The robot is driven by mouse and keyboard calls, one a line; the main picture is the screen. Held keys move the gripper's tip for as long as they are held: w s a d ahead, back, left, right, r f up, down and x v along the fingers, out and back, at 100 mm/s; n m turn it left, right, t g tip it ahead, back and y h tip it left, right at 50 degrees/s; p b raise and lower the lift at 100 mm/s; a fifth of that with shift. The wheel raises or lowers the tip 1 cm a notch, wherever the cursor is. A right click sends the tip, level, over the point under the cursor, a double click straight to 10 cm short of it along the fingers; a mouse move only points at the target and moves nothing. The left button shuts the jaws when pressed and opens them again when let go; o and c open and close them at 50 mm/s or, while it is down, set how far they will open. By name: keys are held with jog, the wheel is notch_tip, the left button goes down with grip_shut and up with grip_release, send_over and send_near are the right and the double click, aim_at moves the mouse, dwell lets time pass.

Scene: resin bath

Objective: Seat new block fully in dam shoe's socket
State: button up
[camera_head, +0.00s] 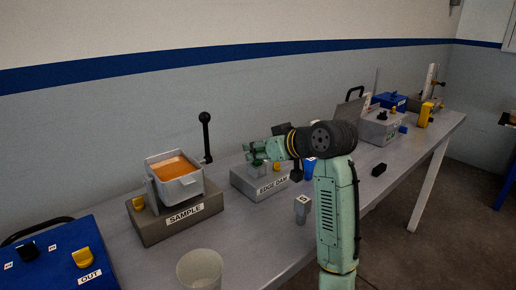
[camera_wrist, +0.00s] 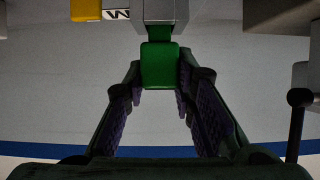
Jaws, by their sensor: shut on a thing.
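A green block (camera_wrist: 160,64) is between the fingertips of my gripper (camera_wrist: 160,78) in the wrist view, and the gripper is shut on it. A narrower dark green part of the block meets a grey piece (camera_wrist: 160,12), which looks like the dam shoe. How deep it sits in the socket is hidden. In the head view, my gripper (camera_head: 257,152) is over the grey box labelled EDGE DAM (camera_head: 265,186). The block is too small to tell apart from the green fingers there.
The SAMPLE stand (camera_head: 180,222) with a tray of orange resin (camera_head: 175,169) and an upright black-knobbed lever (camera_head: 206,135) are to the left. A blue OUT box (camera_head: 60,255), a clear cup (camera_head: 200,269) and a grey post (camera_head: 302,209) are nearer. A black block (camera_head: 379,170) lies right.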

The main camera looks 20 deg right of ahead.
jog(key=shift+f, duration=0.35)
jog(key=o, duration=1.1)
jog(key=v, duration=1.2)
